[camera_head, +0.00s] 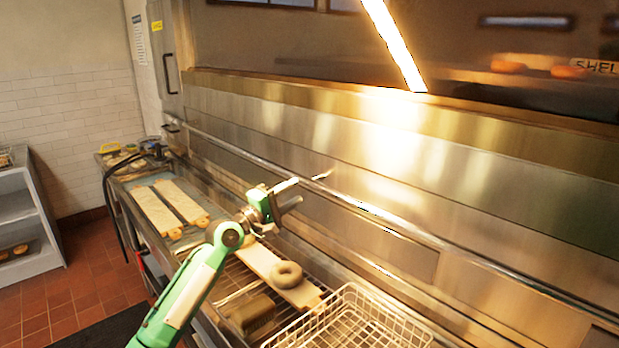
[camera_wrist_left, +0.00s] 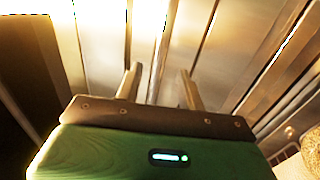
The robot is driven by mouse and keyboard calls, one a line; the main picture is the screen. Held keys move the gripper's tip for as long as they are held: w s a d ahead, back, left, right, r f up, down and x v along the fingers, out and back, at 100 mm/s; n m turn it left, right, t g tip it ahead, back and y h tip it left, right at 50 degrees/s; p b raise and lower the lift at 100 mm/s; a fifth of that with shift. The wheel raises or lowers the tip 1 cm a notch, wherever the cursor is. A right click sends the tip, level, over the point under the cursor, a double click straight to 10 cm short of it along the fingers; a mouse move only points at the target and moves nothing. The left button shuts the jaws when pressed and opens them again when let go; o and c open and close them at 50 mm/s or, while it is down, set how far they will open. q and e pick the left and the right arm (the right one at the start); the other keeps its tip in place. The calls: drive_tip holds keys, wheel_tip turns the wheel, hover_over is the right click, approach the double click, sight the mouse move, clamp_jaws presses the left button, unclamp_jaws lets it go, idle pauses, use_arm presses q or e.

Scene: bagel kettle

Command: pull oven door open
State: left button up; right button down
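The oven's stainless steel front (camera_head: 400,165) fills the right of the head view, with a dark window (camera_head: 450,45) above. A long metal bar (camera_head: 400,222) runs along the front below the steel panels; I take it to be the door handle, though this is not certain. My left gripper (camera_head: 299,191) is open and points at the oven front close to this bar. Nothing shows between its fingers. In the left wrist view the gripper (camera_wrist_left: 158,80) has its fingers apart in front of blurred, bright steel panels. Contact with the bar cannot be told. My right gripper is not in view.
A counter below the oven front holds long boards (camera_head: 156,211), a board with a bagel (camera_head: 287,274), a brush-like block (camera_head: 252,313) and a wire basket (camera_head: 350,325). A hose (camera_head: 107,190) hangs at the left. A grey shelf (camera_head: 30,215) stands far left, with open floor between.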

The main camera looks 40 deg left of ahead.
sight(306, 184)
use_arm(q)
drive_tip(key=shift+p+x, duration=0.9)
drive_tip(key=shift+x, duration=2.25)
drive_tip(key=shift+r, duration=0.1)
clamp_jaws()
